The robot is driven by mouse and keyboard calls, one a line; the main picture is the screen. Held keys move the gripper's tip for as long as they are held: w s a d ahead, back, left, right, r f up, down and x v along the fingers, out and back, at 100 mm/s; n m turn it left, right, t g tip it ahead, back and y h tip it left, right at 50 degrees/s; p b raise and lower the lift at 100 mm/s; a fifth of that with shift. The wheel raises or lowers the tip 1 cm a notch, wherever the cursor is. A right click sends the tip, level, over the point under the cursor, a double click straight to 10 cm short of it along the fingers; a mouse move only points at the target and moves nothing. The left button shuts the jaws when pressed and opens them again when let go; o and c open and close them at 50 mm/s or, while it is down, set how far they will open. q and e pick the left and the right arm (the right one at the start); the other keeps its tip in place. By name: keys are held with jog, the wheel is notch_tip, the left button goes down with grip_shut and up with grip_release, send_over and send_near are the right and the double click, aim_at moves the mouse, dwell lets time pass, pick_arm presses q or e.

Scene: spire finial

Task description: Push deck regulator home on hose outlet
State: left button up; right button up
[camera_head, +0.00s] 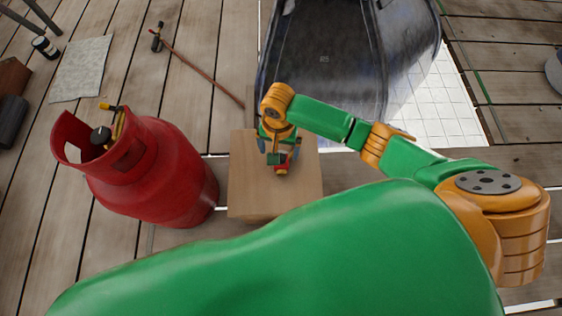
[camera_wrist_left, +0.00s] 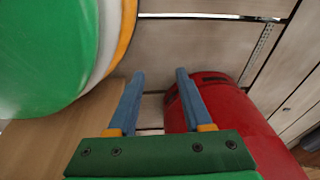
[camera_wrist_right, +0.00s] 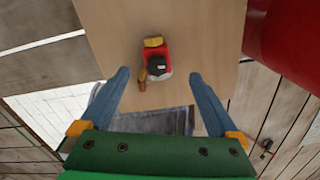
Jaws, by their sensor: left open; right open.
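The deck regulator (camera_wrist_right: 156,62), a small red piece with a black top and a yellow end, sits on the wooden box top (camera_wrist_right: 195,25). It also shows in the head view (camera_head: 282,168), partly covered by my right gripper. My right gripper (camera_wrist_right: 159,75) is open and points at the regulator, its fingers apart on either side and empty. A small brass-coloured part (camera_wrist_right: 142,82) lies against the regulator's lower left; I cannot tell whether it is the hose outlet. My left gripper (camera_wrist_left: 160,74) is open and empty, beside the red gas cylinder (camera_wrist_left: 215,105). It is hidden in the head view.
The red gas cylinder (camera_head: 165,175) with its collar and valve stands left of the wooden box (camera_head: 245,190). A dark, glossy grill-like body (camera_head: 325,60) stands behind the box.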

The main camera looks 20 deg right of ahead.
aim_at(281, 158)
jog(key=shift+f, duration=0.3)
jog(key=f+b, duration=0.2)
jog(key=f, duration=0.1)
jog(key=f+b, duration=0.1)
jog(key=shift+s+d+f, duration=0.1)
jog(key=shift+d+f, duration=0.05)
jog(key=shift+d, duration=0.1)
jog(key=shift+f, duration=0.2)
pick_arm(q)
jog(key=w+d, duration=0.2)
jog(key=shift+w+d+f, duration=0.1)
jog(key=shift+w+d, duration=0.05)
jog(key=shift+w, duration=0.2)
pick_arm(e)
jog(key=c, duration=1.4)
